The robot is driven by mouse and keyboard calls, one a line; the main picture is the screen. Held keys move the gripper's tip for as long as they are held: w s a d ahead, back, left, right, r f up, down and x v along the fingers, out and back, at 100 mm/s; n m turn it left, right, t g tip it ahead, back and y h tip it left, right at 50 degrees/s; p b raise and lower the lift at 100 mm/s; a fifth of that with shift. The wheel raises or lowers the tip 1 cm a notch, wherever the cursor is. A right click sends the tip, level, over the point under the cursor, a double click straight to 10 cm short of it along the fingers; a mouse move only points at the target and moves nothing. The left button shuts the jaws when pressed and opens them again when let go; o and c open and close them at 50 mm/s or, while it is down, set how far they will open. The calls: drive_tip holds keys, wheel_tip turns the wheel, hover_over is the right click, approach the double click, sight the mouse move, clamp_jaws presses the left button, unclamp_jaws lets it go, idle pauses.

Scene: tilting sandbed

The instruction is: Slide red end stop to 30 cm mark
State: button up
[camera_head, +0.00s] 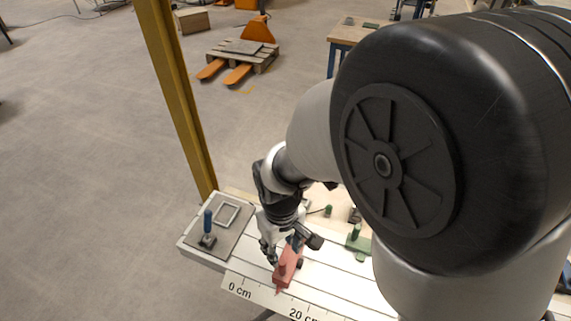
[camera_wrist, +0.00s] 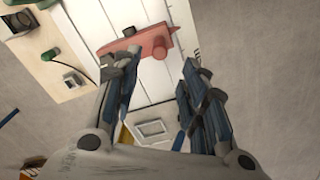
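The red end stop (camera_head: 287,268) sits on the white slotted bed, its pointed tip over the ruler strip (camera_head: 262,291) between the 0 cm and 20 cm labels. The 30 cm mark is not visible. My gripper (camera_head: 270,256) is low over the bed, just left of the stop in the head view. In the wrist view my gripper (camera_wrist: 160,64) is open, with nothing between its fingers. The red stop (camera_wrist: 152,42) lies across the bed beyond the fingertips there. The left finger overlaps its lower edge; I cannot tell whether they touch.
A green clamp-like part (camera_head: 358,243) stands on the bed to the right. A grey plate with a blue-handled tool (camera_head: 208,229) and a square frame (camera_head: 228,214) is at the left end. A yellow post (camera_head: 178,95) rises behind. My arm hides the bed's right part.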

sight(282, 262)
wheel_tip(282, 262, down, 11)
drive_tip(key=shift+f+b, duration=0.1)
drive_tip(key=shift+b, duration=1.15)
drive_tip(key=shift+c, duration=0.4)
clamp_jaws()
